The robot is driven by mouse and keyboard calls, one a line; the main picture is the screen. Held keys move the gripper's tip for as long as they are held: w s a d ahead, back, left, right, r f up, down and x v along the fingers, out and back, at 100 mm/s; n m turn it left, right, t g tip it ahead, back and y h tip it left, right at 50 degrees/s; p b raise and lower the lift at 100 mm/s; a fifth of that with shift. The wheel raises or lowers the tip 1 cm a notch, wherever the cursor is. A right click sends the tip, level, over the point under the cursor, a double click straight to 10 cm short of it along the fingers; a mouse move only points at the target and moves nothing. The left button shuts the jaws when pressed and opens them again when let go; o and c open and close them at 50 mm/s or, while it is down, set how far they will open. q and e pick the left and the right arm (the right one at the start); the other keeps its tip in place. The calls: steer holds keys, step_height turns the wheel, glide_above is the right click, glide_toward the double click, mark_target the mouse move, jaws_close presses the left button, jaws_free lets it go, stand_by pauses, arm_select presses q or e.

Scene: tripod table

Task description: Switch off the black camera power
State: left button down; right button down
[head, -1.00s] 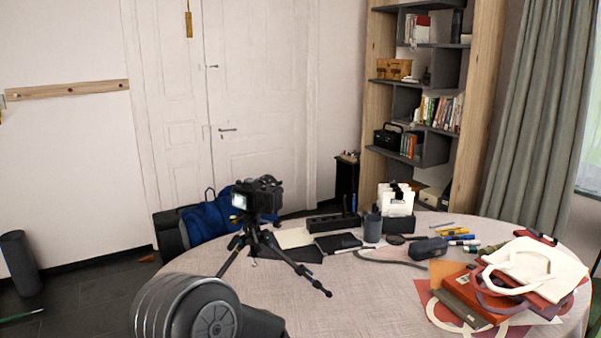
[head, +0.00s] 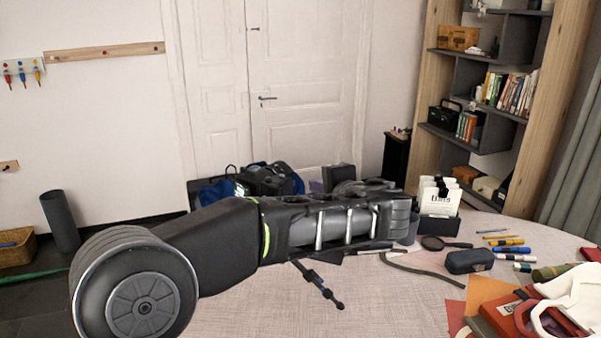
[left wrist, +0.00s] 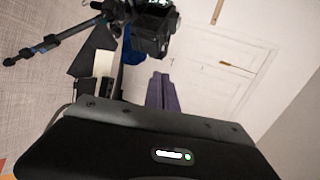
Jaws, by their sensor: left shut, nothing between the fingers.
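The black camera (head: 268,181) sits on its small tripod (head: 320,286) at the near-left part of the table. My left arm hides most of the tripod and the camera's underside. My left gripper (head: 316,186) is just right of the camera. Its purplish fingers (left wrist: 160,90) are shut and empty, pointing towards the camera with a gap between. The power switch is too small to make out. My right gripper is out of view.
The round table (head: 385,310) holds a card holder (head: 438,225), a dark case (head: 469,261), pens and a magnifier at the right. Bags and folders (head: 540,310) crowd the right edge. A blue bag (head: 214,192) is behind the camera. The table's front middle is clear.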

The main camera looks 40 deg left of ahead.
mark_target(289, 174)
arm_select(q)
steer(key=p+x, duration=0.4)
steer(key=x, duration=1)
steer(key=shift+w+r, duration=0.3)
steer(key=shift+r, duration=0.05)
steer(key=shift+w+n+g+y, duration=0.3)
steer(key=shift+n+g+y, duration=0.2)
steer(key=shift+n+g, duration=0.25)
